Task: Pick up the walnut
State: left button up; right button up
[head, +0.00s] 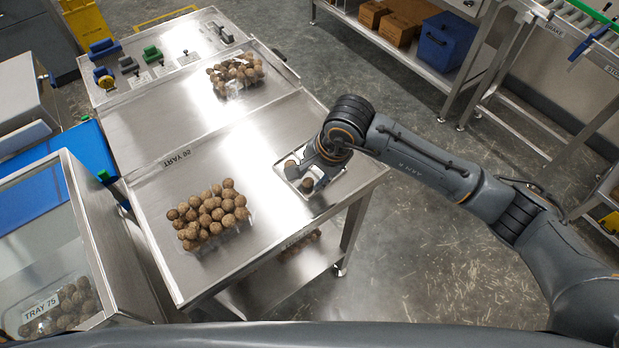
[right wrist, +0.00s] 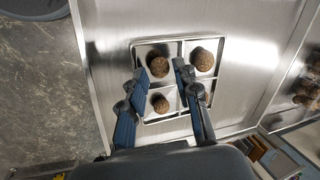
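Brown, round walnuts sit one to a compartment in a small divided metal tray (head: 343,183) on the steel table. In the right wrist view, one walnut (right wrist: 159,67) is in the upper left compartment, another walnut (right wrist: 204,59) is upper right, and a third walnut (right wrist: 160,104) is lower left. A lower right walnut is partly hidden by a finger. My right gripper (head: 308,168) is over this tray, fingers apart and empty. Its blue-grey fingertips appear on either side of the upper left walnut; I cannot tell whether they touch it. My left gripper is not in view.
A clear clamshell full of walnuts (head: 210,214) lies on the table left of the small tray. Another filled clamshell (head: 236,75) is farther back. A glass-sided case labelled TRAY 75 (head: 40,308) stands at lower left. Bare steel (head: 260,160) lies between the trays.

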jog(key=shift+s+d+f, duration=0.1)
jog(key=shift+s+f, duration=0.1)
jog(key=shift+f, duration=0.4)
jog(key=shift+w+f, duration=0.1)
jog(key=shift+w, duration=0.05)
jog(key=shift+c, duration=1.8)
jog(key=shift+c, duration=0.2)
